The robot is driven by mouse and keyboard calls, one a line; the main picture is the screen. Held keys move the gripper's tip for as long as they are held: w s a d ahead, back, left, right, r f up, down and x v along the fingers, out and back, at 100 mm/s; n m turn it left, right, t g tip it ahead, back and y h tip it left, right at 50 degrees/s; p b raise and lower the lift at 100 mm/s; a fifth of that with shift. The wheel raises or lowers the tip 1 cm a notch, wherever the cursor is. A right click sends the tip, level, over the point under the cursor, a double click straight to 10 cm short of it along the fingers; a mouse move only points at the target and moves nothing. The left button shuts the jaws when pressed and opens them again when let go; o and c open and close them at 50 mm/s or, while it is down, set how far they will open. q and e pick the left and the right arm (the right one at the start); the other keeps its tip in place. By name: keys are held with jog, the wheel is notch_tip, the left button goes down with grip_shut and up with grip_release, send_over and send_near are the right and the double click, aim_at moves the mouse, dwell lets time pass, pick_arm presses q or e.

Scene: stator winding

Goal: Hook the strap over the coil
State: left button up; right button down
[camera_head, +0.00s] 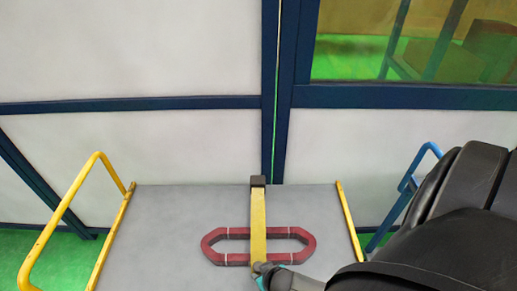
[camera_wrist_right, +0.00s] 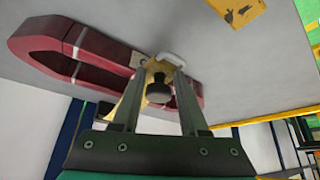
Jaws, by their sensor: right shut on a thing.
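The dark red coil (camera_head: 216,246), a long loop with pointed ends and pale bands, lies on the grey tabletop. The yellow strap (camera_head: 258,215) runs across its middle, from a dark block (camera_head: 258,181) at the far edge to the near side. My right gripper (camera_head: 262,268) is at the strap's near end, just past the coil's near side. In the right wrist view the coil (camera_wrist_right: 60,45) is behind the fingers, and my right gripper (camera_wrist_right: 155,88) is shut around the strap's end by a dark round knob (camera_wrist_right: 158,90). The exact contact is partly hidden. My left gripper is not in view.
The grey table (camera_head: 160,230) has yellow side rails (camera_head: 112,240) and a yellow handle (camera_head: 62,212) on the left. A blue handle (camera_head: 405,185) stands at the right. A white wall panel (camera_head: 130,50) with blue frames is behind. The tabletop left of the coil is clear.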

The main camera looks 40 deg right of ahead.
jog(key=s+a, duration=0.2)
jog(key=s+a+f, duration=0.1)
jog(key=s+a, duration=0.1)
jog(key=shift+s+a+r+p, duration=0.1)
jog(key=shift+s+a+p, duration=0.2)
jog(key=shift+s+a, duration=0.75)
jog(key=c, duration=0.8)
grip_release()
jog(key=shift+w+d, duration=0.1)
jog(key=o, duration=0.3)
jog(key=shift+w, duration=0.2)
jog(key=o, duration=0.5)
jog(key=shift+w+d, duration=0.1)
jog(key=shift+w, duration=0.05)
jog(key=shift+r, duration=0.1)
jog(key=shift+d, duration=0.15)
